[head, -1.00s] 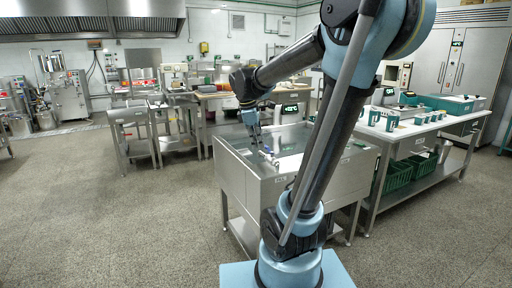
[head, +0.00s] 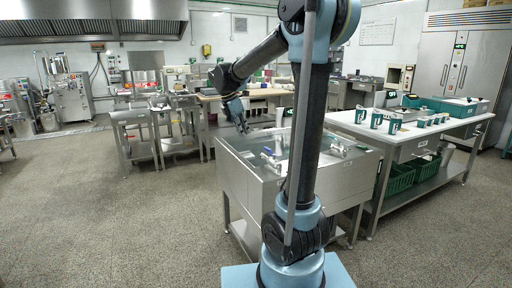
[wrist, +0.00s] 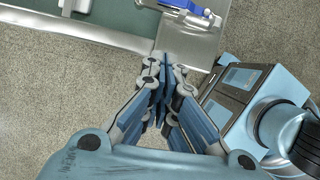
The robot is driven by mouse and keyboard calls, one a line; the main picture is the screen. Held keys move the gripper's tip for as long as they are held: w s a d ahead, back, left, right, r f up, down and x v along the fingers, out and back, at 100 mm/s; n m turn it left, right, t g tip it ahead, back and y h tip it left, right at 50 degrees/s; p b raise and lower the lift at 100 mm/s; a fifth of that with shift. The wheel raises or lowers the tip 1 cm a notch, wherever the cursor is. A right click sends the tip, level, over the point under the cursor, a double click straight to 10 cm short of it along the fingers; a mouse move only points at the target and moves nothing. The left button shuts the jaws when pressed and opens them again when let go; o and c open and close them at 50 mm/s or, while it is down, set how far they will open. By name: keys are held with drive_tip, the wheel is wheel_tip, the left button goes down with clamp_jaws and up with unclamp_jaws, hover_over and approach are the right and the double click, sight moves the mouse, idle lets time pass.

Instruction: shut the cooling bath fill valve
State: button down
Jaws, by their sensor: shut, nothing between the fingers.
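The cooling bath (head: 240,192) is an open stainless steel tank on legs, in the middle of the head view. A small valve with a blue handle (head: 267,151) is at its near-left part. In the wrist view a blue lever (wrist: 186,5) shows at the top edge, beside the bath's steel rim (wrist: 195,42); it is partly cut off, so its full setting cannot be told. My gripper (head: 244,129) is over the left part of the bath, apart from the valve. In the wrist view my gripper (wrist: 165,65) is shut and empty, its fingertips below the lever in the picture.
A white worktable (head: 410,132) with several green-and-white containers stands right of the bath. Steel tables (head: 140,116) stand behind and to the left. Another fitting (head: 338,148) is on the bath's right part. The floor (head: 110,220) at the left is clear.

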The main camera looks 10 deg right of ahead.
sight(267, 149)
drive_tip(key=x, duration=0.3)
drive_tip(key=d+x, duration=0.1)
drive_tip(key=x, duration=0.6)
drive_tip(key=shift+w+d, duration=0.25)
drive_tip(key=shift+d, duration=0.15)
drive_tip(key=shift+w+d, duration=0.2)
drive_tip(key=shift+d, duration=0.3)
drive_tip(key=shift+w+d, duration=0.2)
drive_tip(key=shift+d, duration=0.25)
drive_tip(key=shift+w+d+m, duration=0.1)
drive_tip(key=shift+w+m, duration=0.1)
drive_tip(key=shift+m, duration=0.2)
